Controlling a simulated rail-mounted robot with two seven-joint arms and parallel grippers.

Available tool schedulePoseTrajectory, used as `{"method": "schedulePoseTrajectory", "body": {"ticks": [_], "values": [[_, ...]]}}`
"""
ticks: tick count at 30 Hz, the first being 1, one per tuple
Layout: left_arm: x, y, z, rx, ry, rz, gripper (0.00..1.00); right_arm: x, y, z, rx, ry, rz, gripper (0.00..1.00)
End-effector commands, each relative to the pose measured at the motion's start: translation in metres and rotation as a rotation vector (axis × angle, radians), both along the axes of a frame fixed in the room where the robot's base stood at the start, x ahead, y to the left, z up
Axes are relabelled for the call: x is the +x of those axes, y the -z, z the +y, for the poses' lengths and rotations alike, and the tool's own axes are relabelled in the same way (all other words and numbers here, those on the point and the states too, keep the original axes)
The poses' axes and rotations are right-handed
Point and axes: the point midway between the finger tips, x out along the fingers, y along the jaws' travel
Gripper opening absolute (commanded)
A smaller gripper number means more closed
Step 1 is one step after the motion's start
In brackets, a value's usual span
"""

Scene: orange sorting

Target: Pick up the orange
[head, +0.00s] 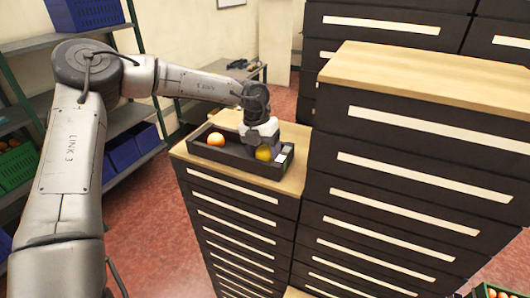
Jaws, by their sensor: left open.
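An orange (216,139) lies in the left part of a dark open tray (228,158) on top of the lower drawer cabinet. A yellower round fruit (263,153) lies in the right part of the same tray. My left gripper (264,146) reaches down into the tray right at this yellower fruit and hides part of it. Its jaws are open; I cannot tell whether they touch the fruit. The orange on the left is apart from the gripper. My right gripper is not in view.
A taller drawer cabinet (420,80) with a wooden top stands close on the right. Shelves on the left hold blue bins (122,150) and a green crate of fruit (18,166). Another green crate (490,291) with fruit shows at bottom right. Red floor (150,220) is open at left.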

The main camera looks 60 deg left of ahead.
Motion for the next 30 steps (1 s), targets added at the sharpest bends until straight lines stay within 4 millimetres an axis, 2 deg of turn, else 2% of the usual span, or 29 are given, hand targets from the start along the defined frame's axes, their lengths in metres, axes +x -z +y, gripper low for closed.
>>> {"method": "schedulePoseTrajectory", "body": {"ticks": [5,15,23,26,30], "values": [[0.0,0.0,0.0,0.0,0.0,0.0,0.64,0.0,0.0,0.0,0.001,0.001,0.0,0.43],[0.0,0.0,0.0,0.0,0.0,0.0,0.32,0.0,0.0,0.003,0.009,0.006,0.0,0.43],[0.0,-0.003,0.0,0.0,0.0,-0.002,0.32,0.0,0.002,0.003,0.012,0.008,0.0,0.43],[0.001,-0.011,0.0,0.002,-0.001,-0.002,0.32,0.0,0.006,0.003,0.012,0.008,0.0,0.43],[0.001,-0.034,0.0,0.003,-0.001,-0.005,0.32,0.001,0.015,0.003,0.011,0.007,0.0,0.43]]}}
